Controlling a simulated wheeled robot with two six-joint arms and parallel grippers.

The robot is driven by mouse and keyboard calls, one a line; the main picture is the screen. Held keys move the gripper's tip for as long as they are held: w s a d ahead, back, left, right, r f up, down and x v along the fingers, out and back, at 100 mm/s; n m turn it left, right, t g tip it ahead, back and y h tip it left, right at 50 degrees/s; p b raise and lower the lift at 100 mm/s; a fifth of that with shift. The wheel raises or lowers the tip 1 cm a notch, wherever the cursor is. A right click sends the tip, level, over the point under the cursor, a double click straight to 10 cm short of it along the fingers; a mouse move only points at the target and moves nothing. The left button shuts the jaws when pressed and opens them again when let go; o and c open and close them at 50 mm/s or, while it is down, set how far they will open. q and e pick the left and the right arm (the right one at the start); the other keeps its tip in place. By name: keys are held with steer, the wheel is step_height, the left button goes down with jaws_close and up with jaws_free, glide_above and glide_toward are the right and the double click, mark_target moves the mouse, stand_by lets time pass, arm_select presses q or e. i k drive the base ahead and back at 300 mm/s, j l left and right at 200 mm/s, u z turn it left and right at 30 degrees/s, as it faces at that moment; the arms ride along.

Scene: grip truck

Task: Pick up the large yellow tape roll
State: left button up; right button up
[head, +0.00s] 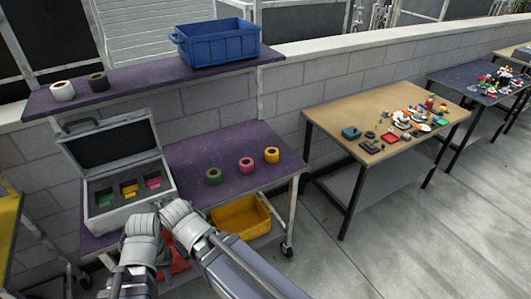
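The large yellow tape roll (272,155) lies on the purple tabletop (215,146) of the cart, near its right end. A pink tape roll (246,164) and a green tape roll (213,176) lie in a row to its left. An arm of mine reaches in at the bottom, in front of the open case and well left of and nearer than the yellow roll. My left gripper (125,283) seems to be at the bottom edge, partly cut off; its fingers do not show clearly. I see no roll held. My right gripper is not in view.
An open grey case (100,217) with small coloured pieces in dark slots stands on the cart's left. The upper shelf (150,80) holds a blue crate (215,42), a white roll (62,90) and a black roll (97,81). A yellow bin (242,216) sits below. Cluttered tables stand right.

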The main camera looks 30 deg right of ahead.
mark_target(272, 155)
steer(key=i+l+z, duration=0.1)
steer(key=l, duration=0.35)
steer(key=i+l, duration=0.25)
steer(key=l, duration=0.15)
steer(key=i+l+z, duration=0.15)
steer(key=l, duration=0.3)
steer(key=i+l+z, duration=0.1)
steer(key=l, duration=0.3)
steer(key=i+l+z, duration=0.1)
steer(key=i+l, duration=0.45)
steer(key=l, duration=0.2)
steer(key=z, duration=0.05)
